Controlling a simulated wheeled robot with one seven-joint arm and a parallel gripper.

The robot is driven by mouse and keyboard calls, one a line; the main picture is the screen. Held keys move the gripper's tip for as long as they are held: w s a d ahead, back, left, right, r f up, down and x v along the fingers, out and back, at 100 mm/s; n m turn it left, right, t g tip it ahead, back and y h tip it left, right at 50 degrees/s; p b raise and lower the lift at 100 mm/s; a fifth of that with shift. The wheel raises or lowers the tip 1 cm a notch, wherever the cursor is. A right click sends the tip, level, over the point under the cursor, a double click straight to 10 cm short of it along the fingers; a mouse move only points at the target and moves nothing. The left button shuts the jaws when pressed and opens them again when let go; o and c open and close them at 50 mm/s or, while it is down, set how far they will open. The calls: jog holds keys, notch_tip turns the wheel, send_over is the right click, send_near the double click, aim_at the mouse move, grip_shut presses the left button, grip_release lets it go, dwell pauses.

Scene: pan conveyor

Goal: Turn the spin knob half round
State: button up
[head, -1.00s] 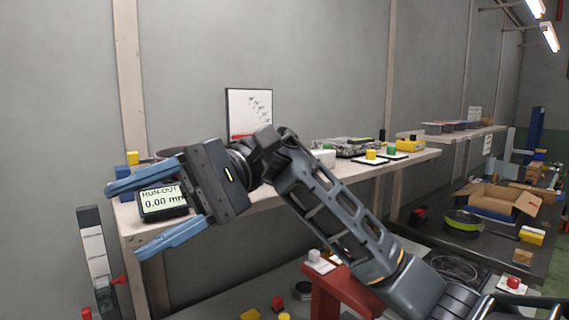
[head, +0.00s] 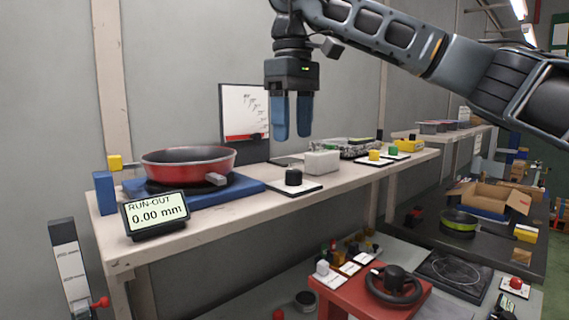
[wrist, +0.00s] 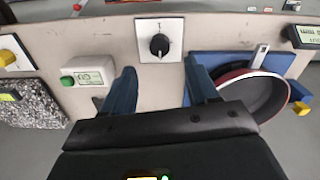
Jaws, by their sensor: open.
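The spin knob (head: 293,177) is black and stands on a white square plate on the bench, between the red pan and a white box. In the wrist view the knob (wrist: 159,45) is round with a pale pointer line, and small marks show on its plate. My gripper (head: 292,137) points straight down above the knob, with its blue fingers apart and nothing between them. Clear space separates the fingertips from the knob. In the wrist view my gripper (wrist: 160,70) has one finger to each side of the knob's line.
A red pan (head: 188,162) rests on a blue base left of the knob. A run-out display (head: 156,215) reading 0.00 mm stands at the bench's front left. A white box (head: 322,162) is close on the right. A whiteboard (head: 245,112) stands behind.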

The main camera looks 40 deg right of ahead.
aim_at(293, 177)
notch_tip(293, 177, down, 8)
jog(key=shift+r+p, duration=0.25)
jog(key=shift+p, duration=0.3)
jog(key=c, duration=1)
jog(key=shift+c, duration=0.2)
jog(key=shift+m, duration=0.3)
